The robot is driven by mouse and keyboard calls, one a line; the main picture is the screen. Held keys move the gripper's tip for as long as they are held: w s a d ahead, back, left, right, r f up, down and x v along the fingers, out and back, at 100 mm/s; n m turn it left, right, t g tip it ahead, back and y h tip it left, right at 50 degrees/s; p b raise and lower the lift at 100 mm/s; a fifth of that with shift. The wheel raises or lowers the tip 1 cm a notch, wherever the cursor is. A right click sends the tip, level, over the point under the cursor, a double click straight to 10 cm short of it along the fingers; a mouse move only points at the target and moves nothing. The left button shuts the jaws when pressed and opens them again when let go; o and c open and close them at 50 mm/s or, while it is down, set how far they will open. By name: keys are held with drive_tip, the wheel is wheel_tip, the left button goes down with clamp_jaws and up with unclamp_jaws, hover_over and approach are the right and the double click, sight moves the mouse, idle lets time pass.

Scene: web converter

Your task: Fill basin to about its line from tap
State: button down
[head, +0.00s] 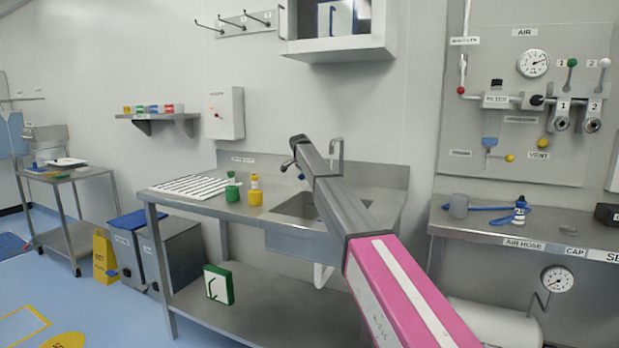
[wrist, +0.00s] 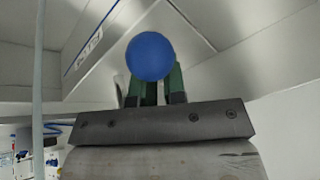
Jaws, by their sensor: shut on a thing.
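The sink basin (head: 297,206) is set into the steel bench, partly hidden behind my arm. Its fill line and any water inside cannot be made out. The tap's grey curved spout (head: 337,148) rises behind my arm at the back of the sink. My gripper (head: 288,164) is above the left part of the basin, small in the head view. In the wrist view, my gripper (wrist: 150,92) has its green fingers shut on a round blue knob (wrist: 151,56). A small blue spot also shows beside the gripper in the head view. No running water can be made out.
A white ribbed mat (head: 196,187), a green container (head: 232,190) and a yellow bottle (head: 255,191) stand left of the basin. A wall cabinet (head: 340,47) hangs above. Another bench with an air panel (head: 530,90) stands at right. Floor is free at front left.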

drive_tip(key=shift+s+a, duration=0.1)
drive_tip(key=c, duration=1.2)
unclamp_jaws()
drive_tip(key=shift+r, duration=0.1)
drive_tip(key=v, duration=1)
drive_tip(key=shift+s+r, duration=0.1)
drive_tip(key=shift+r, duration=0.2)
